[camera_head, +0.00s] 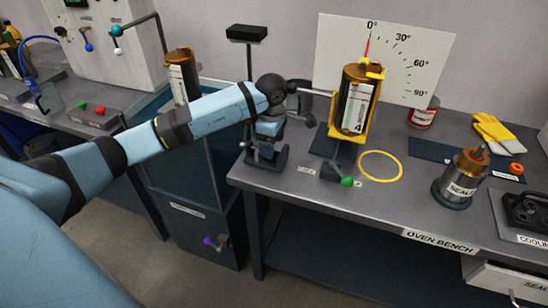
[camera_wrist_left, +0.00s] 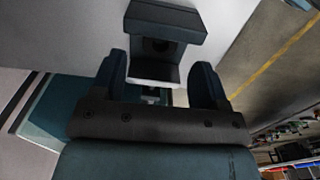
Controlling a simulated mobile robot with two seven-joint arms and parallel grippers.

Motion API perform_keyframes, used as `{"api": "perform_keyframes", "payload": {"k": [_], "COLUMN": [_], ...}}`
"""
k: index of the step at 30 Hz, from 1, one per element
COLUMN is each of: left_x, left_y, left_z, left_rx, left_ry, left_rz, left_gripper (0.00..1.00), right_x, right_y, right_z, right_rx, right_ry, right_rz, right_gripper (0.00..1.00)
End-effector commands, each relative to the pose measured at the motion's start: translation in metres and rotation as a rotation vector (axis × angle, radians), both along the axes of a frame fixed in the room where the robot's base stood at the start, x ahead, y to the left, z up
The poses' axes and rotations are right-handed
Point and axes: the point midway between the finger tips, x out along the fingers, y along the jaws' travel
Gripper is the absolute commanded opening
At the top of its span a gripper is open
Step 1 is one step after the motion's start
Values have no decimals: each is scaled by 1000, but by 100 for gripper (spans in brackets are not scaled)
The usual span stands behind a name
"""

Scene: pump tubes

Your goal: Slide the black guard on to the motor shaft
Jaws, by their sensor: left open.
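My left gripper (camera_head: 265,158) hangs at the left end of the oven bench and is open. Its two fingers also show in the left wrist view (camera_wrist_left: 160,78). A dark stepped piece (camera_wrist_left: 165,22) with a round recess shows there beyond the fingertips, roughly between them. It may be the black guard, but I cannot tell, nor whether the fingers touch it. In the head view a black block (camera_head: 246,33) tops a thin post behind my forearm. I cannot make out the motor shaft for certain. My right gripper is not in view.
The oven bench (camera_head: 380,215) holds a dark amber cylinder in a yellow holder (camera_head: 357,100) before a dial board (camera_head: 390,55). A yellow ring (camera_head: 381,166), a metal seals pot (camera_head: 461,178) and yellow gloves (camera_head: 497,133) lie to the right.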

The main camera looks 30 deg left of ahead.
Motion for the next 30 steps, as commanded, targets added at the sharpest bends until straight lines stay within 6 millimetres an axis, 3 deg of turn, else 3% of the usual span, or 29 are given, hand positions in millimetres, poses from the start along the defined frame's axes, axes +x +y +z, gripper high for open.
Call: {"api": "perform_keyframes", "payload": {"k": [1, 6, 13, 20, 30], "left_x": [0, 0, 1, 1, 1], "left_y": [-1, 0, 0, 0, 0], "left_z": [-12, -33, -34, -34, -32], "left_rx": [-3, -2, -1, -1, -1], "left_ry": [3, 3, 1, 1, 0], "left_rz": [0, 0, -1, -1, -1], "left_gripper": [68, 68, 68, 16, 15], "right_x": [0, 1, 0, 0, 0], "right_y": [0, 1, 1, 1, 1], "right_z": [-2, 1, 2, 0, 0], "right_rx": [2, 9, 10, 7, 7], "right_ry": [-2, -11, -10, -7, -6], "right_rz": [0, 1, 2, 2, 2], "right_gripper": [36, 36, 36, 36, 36]}}
